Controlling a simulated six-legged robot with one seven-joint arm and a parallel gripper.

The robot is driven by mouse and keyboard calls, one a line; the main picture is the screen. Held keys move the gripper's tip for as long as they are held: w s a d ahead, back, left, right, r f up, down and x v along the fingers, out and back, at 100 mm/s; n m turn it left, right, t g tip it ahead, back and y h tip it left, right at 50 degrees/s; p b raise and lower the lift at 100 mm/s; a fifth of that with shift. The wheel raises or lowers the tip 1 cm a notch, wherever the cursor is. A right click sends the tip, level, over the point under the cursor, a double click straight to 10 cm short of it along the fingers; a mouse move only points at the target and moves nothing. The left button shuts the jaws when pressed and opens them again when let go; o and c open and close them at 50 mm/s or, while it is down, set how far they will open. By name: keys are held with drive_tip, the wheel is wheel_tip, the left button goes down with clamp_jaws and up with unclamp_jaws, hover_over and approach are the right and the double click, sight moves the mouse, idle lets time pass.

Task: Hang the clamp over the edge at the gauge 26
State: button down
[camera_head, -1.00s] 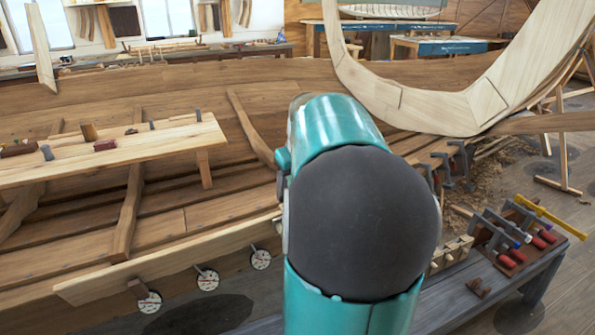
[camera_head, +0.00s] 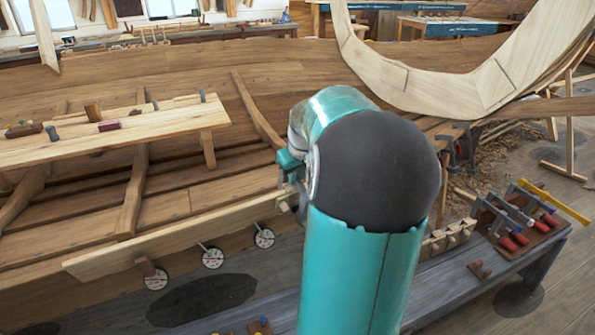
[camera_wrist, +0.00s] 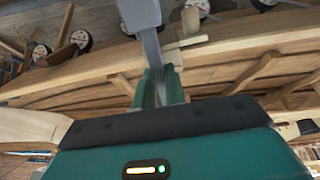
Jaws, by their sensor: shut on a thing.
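My gripper (camera_wrist: 160,88) shows in the wrist view, its green fingers closed on the grey bar of the clamp (camera_wrist: 150,48). The clamp reaches up across the picture in front of the pale plank edge (camera_wrist: 100,68); I cannot tell whether it touches it. In the head view my arm hides most of the gripper and clamp. Round white dial gauges hang along the outer side of the plank edge (camera_head: 190,228): a left one (camera_head: 155,278), a middle one (camera_head: 212,257) and a right one (camera_head: 264,238). They also show in the wrist view (camera_wrist: 82,39). Their numbers are too small to read.
A bench (camera_head: 440,283) at lower right carries more clamps (camera_head: 505,222) and a notched wooden block (camera_head: 447,240). A plank with small tools (camera_head: 180,122) lies across the hull. Another clamp (camera_head: 461,150) sits on the hull at right. A large curved timber (camera_head: 430,85) rises behind.

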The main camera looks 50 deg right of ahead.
drive_tip(key=shift+d+f, duration=0.1)
drive_tip(key=shift+f, duration=0.1)
drive_tip(key=shift+w+d+f, duration=0.1)
drive_tip(key=shift+w+f, duration=0.1)
drive_tip(key=shift+f, duration=0.15)
idle(0.7)
drive_tip(key=shift+s+f, duration=0.15)
drive_tip(key=shift+s, duration=0.05)
idle(0.3)
drive_tip(key=c, duration=1.4)
unclamp_jaws()
drive_tip(key=shift+o, duration=0.2)
drive_tip(key=v, duration=1.4)
drive_tip(key=shift+a+f, duration=0.1)
drive_tip(key=shift+a, duration=0.1)
